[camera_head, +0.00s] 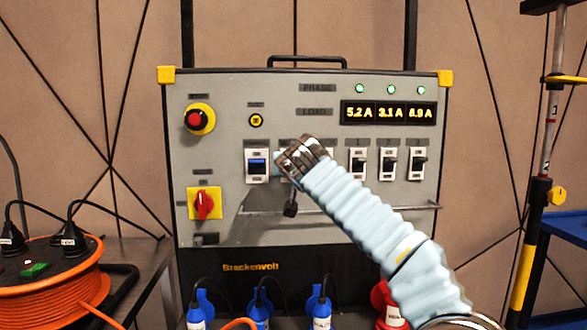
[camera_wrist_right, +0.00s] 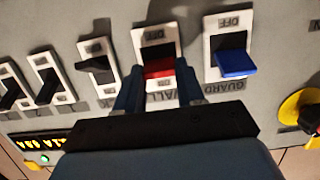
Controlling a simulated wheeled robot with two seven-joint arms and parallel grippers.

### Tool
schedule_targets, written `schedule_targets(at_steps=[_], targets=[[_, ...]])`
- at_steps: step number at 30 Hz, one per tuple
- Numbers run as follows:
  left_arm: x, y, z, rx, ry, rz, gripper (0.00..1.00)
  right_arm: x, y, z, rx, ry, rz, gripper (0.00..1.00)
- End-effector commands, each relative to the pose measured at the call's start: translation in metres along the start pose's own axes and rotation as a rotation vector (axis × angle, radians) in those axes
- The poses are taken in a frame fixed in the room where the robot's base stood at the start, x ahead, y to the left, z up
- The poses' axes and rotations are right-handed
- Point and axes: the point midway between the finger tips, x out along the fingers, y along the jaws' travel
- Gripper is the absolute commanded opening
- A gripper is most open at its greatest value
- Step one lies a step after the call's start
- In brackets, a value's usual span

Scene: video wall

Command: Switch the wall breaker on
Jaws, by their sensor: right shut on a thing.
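The wall breaker has a white plate (camera_wrist_right: 140,38) marked OFF, and its red lever (camera_wrist_right: 158,69) shows in the right wrist view, which sees the panel upside down. My right gripper (camera_wrist_right: 158,92) is shut on the red lever, one finger on each side. The lever's dark slot shows towards the OFF end; I cannot tell whether the lever has switched over. In the head view my right gripper (camera_head: 288,168) reaches the panel and mostly hides this breaker. My left gripper is not in view.
The guard breaker's blue lever (camera_wrist_right: 235,64) is close beside my gripper. Several black-levered breakers, such as one (camera_head: 388,163), stand on the other side. The panel (camera_head: 225,100) also carries a red stop button (camera_head: 195,119) and a red rotary switch (camera_head: 204,204). An orange cable reel (camera_head: 60,285) is at left.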

Motion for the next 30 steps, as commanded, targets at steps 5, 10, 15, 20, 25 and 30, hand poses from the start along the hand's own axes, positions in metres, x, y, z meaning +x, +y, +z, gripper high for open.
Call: schedule_targets(at_steps=[5, 10, 15, 20, 25, 30], targets=[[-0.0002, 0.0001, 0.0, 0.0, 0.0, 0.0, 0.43, -0.0003, 0.0004, -0.002, 0.0, -0.011, 0.0, 0.08], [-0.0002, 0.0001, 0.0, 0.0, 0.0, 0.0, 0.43, -0.0004, 0.0004, -0.0021, -0.001, -0.012, 0.0, 0.08], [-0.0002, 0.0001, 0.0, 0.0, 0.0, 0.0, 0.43, -0.0004, 0.0006, -0.0022, -0.002, -0.012, 0.001, 0.4], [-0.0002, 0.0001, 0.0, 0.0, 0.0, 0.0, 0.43, -0.0002, 0.0005, -0.0018, -0.001, -0.012, 0.001, 0.64], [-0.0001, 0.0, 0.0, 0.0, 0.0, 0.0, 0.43, 0.0, 0.0004, -0.0014, -0.001, -0.013, 0.001, 0.64], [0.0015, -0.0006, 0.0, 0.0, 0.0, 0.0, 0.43, -0.0039, 0.0003, -0.001, -0.001, -0.013, 0.001, 0.64]])
